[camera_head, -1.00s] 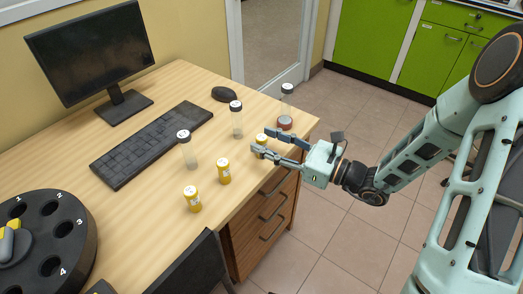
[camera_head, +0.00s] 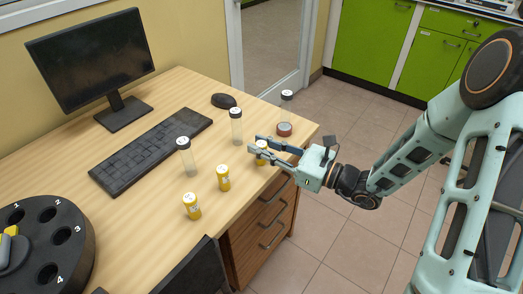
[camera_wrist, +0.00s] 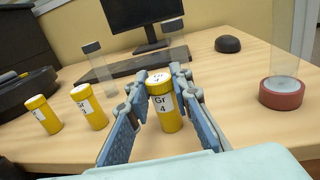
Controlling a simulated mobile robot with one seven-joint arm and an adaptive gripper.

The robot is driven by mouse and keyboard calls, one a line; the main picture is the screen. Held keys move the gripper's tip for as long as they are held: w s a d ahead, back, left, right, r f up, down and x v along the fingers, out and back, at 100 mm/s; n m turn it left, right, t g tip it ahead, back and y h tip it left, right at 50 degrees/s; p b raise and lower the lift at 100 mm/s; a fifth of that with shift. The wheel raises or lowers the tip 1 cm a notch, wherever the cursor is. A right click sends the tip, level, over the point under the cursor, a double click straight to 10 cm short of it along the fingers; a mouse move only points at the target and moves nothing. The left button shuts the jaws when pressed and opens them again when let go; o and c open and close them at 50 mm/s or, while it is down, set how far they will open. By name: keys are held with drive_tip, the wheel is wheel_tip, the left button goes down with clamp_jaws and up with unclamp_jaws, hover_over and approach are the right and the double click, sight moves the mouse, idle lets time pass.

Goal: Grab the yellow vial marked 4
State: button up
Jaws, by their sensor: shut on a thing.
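The yellow vial labelled "Gr 4" (camera_wrist: 165,115) stands upright between the blue finger pads of my gripper (camera_wrist: 160,92) in the wrist view. In the head view this vial (camera_head: 262,151) is partly hidden by the fingers of my gripper (camera_head: 254,144). The gripper is shut on the vial near the desk's right edge. The vial's base appears to be at the desk top; I cannot tell whether it is lifted.
Two more yellow vials stand nearer the front, a middle one (camera_head: 223,180) and a front one (camera_head: 191,208). Clear vials (camera_head: 185,160) (camera_head: 236,128) stand behind them. A clear tube in a red base (camera_head: 284,129), keyboard (camera_head: 150,152), mouse (camera_head: 223,100), monitor (camera_head: 90,57) and black numbered carousel (camera_head: 75,215) share the desk.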

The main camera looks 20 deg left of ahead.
sight(262, 144)
drive_tip(key=shift+r, duration=0.5)
wheel_tip(262, 144, up, 3)
drive_tip(key=shift+f+p, duration=0.15)
drive_tip(key=shift+p, duration=0.8)
drive_tip(key=s+d+r+p, duration=0.8)
drive_tip(key=s+r+p, duration=0.1)
drive_tip(key=p, duration=0.4)
drive_tip(key=shift+s+d+r+p, duration=0.3)
drive_tip(key=shift+s+d+p, duration=0.05)
drive_tip(key=shift+s, duration=0.55)
